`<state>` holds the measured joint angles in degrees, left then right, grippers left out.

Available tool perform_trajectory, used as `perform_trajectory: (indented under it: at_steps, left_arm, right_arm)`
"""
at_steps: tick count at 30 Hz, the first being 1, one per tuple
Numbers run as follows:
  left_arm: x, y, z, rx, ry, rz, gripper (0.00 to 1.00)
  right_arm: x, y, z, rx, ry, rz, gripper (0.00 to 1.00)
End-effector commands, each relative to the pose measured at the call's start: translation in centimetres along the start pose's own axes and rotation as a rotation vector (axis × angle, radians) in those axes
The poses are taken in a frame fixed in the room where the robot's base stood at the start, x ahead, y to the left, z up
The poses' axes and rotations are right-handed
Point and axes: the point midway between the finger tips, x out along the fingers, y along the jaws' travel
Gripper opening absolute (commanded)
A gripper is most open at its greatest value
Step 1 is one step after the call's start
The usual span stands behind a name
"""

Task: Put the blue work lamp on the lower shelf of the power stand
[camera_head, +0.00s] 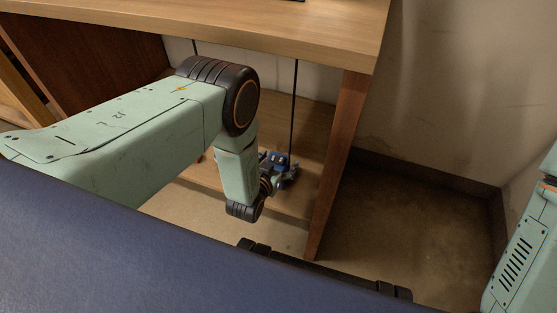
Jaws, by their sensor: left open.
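The power stand (345,130) is a wooden unit with a thick top and a lower shelf (313,118). A small blue object, which looks like the blue work lamp (279,158), is at the lower shelf, low under the top. It is partly hidden by my left wrist and gripper. My left arm reaches in from the left under the top, and my left gripper (287,175) is open right at the lamp. Whether the fingers touch it is too small to tell. My right arm shows only at the right edge, its gripper out of view.
A thin black cord (295,95) hangs down from the top near the lamp. A dark object's edge (291,1) shows on the top. The stand's right leg (335,165) is close to my left gripper. Bare floor (400,220) lies to the right, before the wall.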

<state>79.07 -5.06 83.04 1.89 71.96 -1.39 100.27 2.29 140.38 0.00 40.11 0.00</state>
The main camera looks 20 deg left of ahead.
Motion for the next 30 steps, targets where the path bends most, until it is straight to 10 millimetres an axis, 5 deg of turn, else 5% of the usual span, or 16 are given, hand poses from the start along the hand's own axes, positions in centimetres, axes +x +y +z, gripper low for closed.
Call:
perform_trajectory:
  at_steps: [8,30]
  left_arm:
    - [-0.3,0.0,-0.4,0.000,-0.001,0.000,0.83]
    - [-11.7,0.0,-0.3,0.000,-0.002,0.000,0.83]
  right_arm:
    - [-0.2,0.0,0.0,0.000,0.000,0.000,0.40]
    - [-5.7,0.0,0.0,0.000,0.000,0.000,0.40]
